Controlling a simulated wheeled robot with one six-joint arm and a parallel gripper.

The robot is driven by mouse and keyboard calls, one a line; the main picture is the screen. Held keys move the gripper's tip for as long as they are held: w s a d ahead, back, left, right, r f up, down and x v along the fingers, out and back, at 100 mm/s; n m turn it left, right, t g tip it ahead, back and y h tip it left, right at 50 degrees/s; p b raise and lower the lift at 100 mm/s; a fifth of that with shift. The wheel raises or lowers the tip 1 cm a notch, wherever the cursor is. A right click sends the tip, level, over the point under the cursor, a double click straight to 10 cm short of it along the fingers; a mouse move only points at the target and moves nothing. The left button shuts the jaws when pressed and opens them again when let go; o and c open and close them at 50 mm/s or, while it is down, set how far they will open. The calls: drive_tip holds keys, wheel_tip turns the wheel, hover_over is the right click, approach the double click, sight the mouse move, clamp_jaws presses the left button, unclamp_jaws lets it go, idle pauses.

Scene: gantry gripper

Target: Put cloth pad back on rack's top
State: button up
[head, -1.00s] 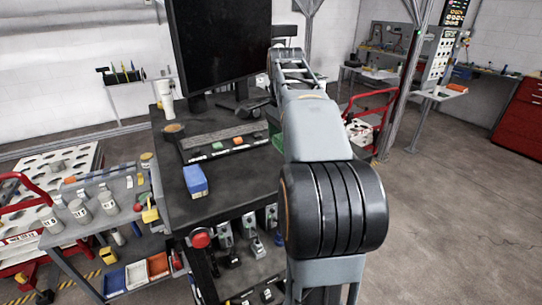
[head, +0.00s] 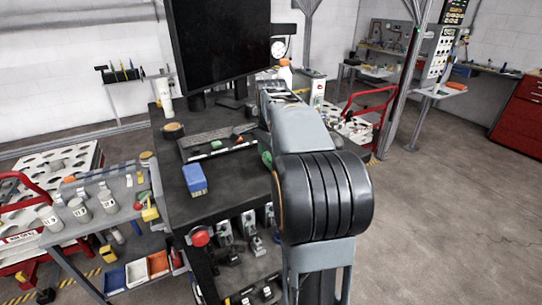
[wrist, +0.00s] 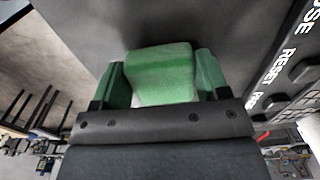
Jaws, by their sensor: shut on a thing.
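My gripper (wrist: 162,62) has green fingers and is shut on a soft-edged block, green above and whitish below, which I take to be the cloth pad (wrist: 160,82). The pad is close to a dark surface (wrist: 190,20) in the wrist view; I cannot tell whether they touch. In the head view, my arm hides most of the gripper, with a bit of green (head: 266,158) at its left edge. The dark-topped rack (head: 235,192) stands left of my arm, with hardware hanging below its top.
A grey cart (head: 90,200) with canisters stands left. The floor (head: 450,220) at right is clear.

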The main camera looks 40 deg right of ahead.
drive_tip(key=shift+f, duration=0.2)
drive_tip(key=o, duration=0.9)
wheel_tip(320, 180, up, 12)
drive_tip(key=p, duration=0.1)
drive_tip(key=shift+r, duration=0.25)
drive_tip(key=shift+a, duration=0.15)
